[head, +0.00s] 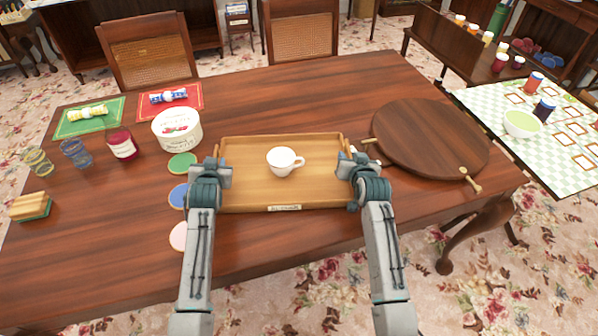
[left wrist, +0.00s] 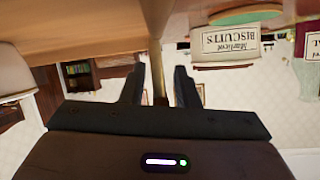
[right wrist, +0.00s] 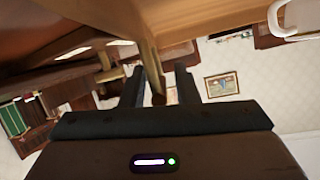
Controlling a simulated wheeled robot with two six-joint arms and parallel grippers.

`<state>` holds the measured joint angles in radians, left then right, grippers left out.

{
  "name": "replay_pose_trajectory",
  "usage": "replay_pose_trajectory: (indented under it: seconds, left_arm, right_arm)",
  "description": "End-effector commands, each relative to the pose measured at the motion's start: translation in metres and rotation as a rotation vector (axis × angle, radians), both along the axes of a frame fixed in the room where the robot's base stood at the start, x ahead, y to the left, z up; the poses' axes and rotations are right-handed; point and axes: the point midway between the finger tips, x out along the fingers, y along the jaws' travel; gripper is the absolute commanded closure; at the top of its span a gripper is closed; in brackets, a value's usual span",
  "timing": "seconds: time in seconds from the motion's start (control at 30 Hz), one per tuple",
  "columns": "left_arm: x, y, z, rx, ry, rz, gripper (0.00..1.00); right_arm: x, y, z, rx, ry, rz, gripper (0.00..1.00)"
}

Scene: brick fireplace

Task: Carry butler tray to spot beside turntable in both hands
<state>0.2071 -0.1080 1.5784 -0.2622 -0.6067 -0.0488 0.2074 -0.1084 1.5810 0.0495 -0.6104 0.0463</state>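The butler tray (head: 240,196) is a light wooden tray lying on the table, with a white cup (head: 281,160) standing in it. The turntable (head: 430,135) is a round dark wooden board to the right of the tray. My left gripper (head: 218,168) is at the tray's left end; in the left wrist view its fingers (left wrist: 160,88) stand apart on either side of a handle. My right gripper (head: 350,163) is at the right end; in the right wrist view its fingers (right wrist: 158,88) stand apart with a wooden handle (right wrist: 149,62) between them.
Green, blue and pink coasters (head: 182,163) lie left of the tray, by a biscuit tub (head: 177,129) and a red jar (head: 121,143). Two small wooden pegs or handles (head: 470,180) lie at the turntable's edge. The table's back middle (head: 300,95) is clear.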

Motion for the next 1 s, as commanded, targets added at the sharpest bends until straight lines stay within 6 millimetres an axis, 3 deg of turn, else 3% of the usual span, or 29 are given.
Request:
replay_pose_trajectory:
  seconds: [0.43,1.0]
  left_arm:
    - [-0.008,-0.001,0.004,-0.001,-0.001,0.000,0.66]
    - [-0.101,-0.010,0.042,-0.002,-0.001,0.001,0.66]
  right_arm:
    - [0.000,0.000,0.001,-0.001,-0.001,0.000,0.66]
    - [0.000,0.000,0.001,-0.001,-0.001,-0.001,0.66]
